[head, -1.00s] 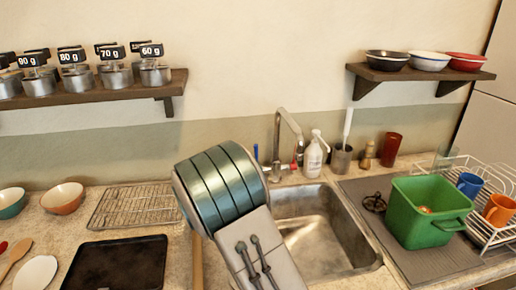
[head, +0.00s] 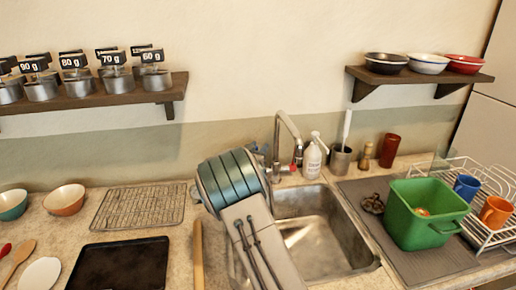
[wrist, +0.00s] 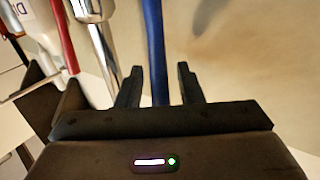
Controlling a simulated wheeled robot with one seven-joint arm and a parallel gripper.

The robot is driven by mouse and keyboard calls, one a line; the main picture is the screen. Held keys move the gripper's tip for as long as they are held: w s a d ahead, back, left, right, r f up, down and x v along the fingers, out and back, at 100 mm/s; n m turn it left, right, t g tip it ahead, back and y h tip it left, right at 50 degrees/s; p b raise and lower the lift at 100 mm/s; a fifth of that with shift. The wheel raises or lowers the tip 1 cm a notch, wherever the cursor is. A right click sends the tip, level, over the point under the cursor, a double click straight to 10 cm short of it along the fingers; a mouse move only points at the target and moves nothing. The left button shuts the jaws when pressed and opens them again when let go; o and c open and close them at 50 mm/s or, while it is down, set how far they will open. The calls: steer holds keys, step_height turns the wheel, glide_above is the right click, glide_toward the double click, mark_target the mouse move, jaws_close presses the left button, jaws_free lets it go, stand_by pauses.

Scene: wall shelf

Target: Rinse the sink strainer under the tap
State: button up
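My gripper (wrist: 158,88) is open in the wrist view, its two dark fingers on either side of a slim blue bar (wrist: 153,45), with gaps left. The bar is beside the chrome tap (head: 279,145), which also shows in the wrist view (wrist: 98,50). In the head view my arm hides most of the gripper and the bar. The basin of the sink (head: 318,245) is partly hidden by my arm. I see no clear strainer in it. A small dark roundish thing (head: 372,204) lies on the grey mat; I cannot tell whether it is the strainer.
A red bar (wrist: 64,38) is on the tap's other side. A soap bottle (head: 312,160) and grey cup (head: 341,160) stand behind the sink. A green tub (head: 412,228) and dish rack (head: 480,175) stand right. A wire rack (head: 138,207) and black tray (head: 118,264) lie left.

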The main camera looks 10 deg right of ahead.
jaws_close()
steer(key=shift+f+b, duration=0.15)
steer(key=shift+b, duration=0.2)
steer(key=shift+s+f+b, duration=0.2)
steer(key=shift+s+b, duration=0.1)
steer(key=shift+b, duration=0.75)
steer(key=s+m+t+h+b, duration=0.1)
steer(key=b, duration=0.3)
steer(key=shift+s+r+b, duration=0.2)
steer(key=shift+b, duration=0.15)
jaws_free()
